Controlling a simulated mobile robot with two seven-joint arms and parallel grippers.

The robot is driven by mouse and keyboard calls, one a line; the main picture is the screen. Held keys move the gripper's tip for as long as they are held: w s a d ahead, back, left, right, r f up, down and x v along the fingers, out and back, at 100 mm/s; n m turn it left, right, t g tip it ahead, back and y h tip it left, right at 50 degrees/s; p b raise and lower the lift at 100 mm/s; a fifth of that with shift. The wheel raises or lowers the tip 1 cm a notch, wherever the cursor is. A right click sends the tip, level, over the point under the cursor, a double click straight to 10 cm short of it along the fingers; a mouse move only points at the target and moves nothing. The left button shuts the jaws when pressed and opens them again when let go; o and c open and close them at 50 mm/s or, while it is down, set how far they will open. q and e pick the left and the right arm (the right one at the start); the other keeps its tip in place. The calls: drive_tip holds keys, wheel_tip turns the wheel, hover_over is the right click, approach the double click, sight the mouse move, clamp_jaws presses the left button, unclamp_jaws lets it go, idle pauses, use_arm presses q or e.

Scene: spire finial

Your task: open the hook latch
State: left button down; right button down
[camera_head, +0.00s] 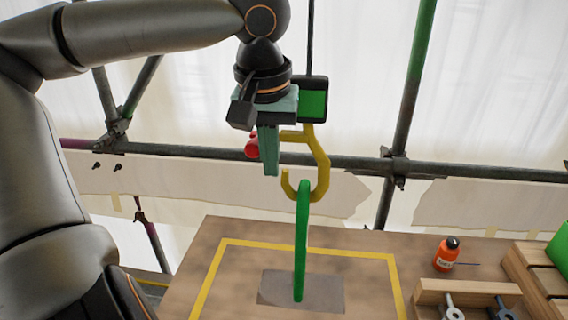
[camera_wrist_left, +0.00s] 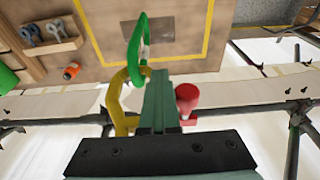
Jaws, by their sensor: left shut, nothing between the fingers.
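A yellow hook (camera_head: 323,165) hangs below a dark block with a green face (camera_head: 313,104); the hook also shows in the left wrist view (camera_wrist_left: 115,98). A green sling or loop (camera_head: 301,245) hangs in its bowl, and shows in the left wrist view (camera_wrist_left: 134,55). A red knob (camera_head: 252,146) is beside the fingers; in the left wrist view the knob (camera_wrist_left: 187,97) is just right of them. My left gripper (camera_head: 268,168) points down, shut and empty, between knob and hook. I cannot tell whether it touches either. The latch bar itself is not clear. My right gripper is out of view.
Below is a wooden table (camera_head: 225,232) with a yellow taped outline and a grey plate (camera_head: 275,290). An orange bottle (camera_head: 446,254) and a wooden rack with shackles (camera_head: 468,292) are at the right. Scaffold tubes (camera_head: 408,85) and pale sheeting stand behind.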

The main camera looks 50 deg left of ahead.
use_arm(q)
drive_tip(key=shift+s+a+r, duration=0.25)
drive_tip(key=shift+a, duration=0.05)
idle(0.4)
drive_tip(key=shift+s+a+r, duration=0.4)
drive_tip(key=shift+s+a, duration=0.05)
drive_tip(key=shift+a, duration=0.1)
drive_tip(key=shift+w+d, duration=0.15)
drive_tip(key=shift+d, duration=0.1)
idle(0.3)
drive_tip(key=shift+w+d, duration=0.2)
drive_tip(key=shift+d, duration=0.05)
idle(0.4)
wheel_tip(320, 180, up, 7)
drive_tip(key=shift+w+d+r, duration=0.2)
drive_tip(key=shift+w+d, duration=0.1)
drive_tip(key=shift+d, duration=0.05)
idle(1.8)
idle(0.7)
